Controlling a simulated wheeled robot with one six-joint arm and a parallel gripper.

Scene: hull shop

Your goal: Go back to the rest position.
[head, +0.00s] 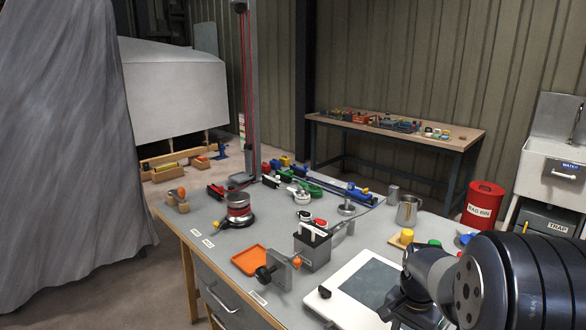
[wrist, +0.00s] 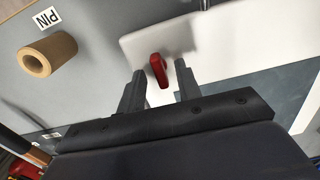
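My gripper (wrist: 157,82) is in the wrist view with its two dark fingers apart. A small red piece (wrist: 158,68) shows between and beyond the fingertips, with a gap on each side, over a white surface. I cannot tell its height relative to the fingers. In the head view my arm reaches in from the lower right. Its dark end is low, by the right side of the white-framed board (head: 338,303); the fingertips cannot be made out there.
The grey bench (head: 222,228) holds an orange tray (head: 250,260), a grey tool holder (head: 314,252), a red-banded pot (head: 238,207) and a metal mug (head: 407,210). A red rag bin (head: 483,203) stands behind.

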